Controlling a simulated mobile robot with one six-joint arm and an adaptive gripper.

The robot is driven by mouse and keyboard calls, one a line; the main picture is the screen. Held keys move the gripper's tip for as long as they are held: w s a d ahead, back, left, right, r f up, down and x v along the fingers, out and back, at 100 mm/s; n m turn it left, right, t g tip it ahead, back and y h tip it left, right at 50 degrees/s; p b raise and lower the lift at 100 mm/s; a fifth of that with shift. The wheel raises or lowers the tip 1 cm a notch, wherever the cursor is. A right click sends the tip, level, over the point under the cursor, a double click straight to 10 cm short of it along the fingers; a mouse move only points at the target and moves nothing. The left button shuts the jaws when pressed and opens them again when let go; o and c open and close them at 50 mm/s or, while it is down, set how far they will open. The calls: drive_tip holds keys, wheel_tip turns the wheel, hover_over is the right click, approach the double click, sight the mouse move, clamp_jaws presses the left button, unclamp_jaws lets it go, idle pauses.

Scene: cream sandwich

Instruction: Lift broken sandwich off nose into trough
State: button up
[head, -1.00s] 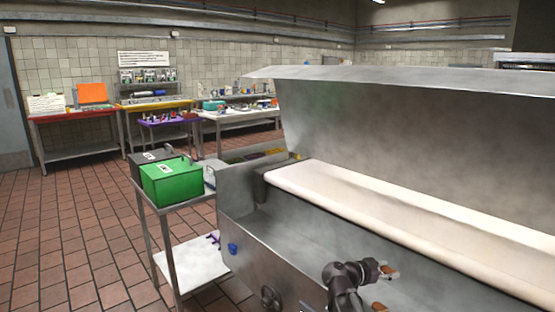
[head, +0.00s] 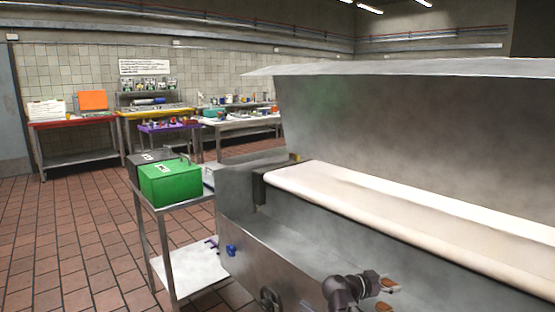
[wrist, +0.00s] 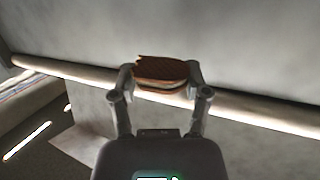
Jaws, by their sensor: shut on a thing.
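My gripper (wrist: 161,85) is shut on a brown sandwich (wrist: 160,70) with a pale cream layer and a jagged, broken upper left edge. The two fingers press on its left and right sides. Whether the sandwich touches the trough cannot be told.
A tall steel panel (head: 420,130) stands behind the belt. A green box (head: 170,183) is on a steel cart at the left. The trough's left part looks clear.

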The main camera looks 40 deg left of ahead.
drive_tip(key=o, duration=0.8)
idle(0.7)
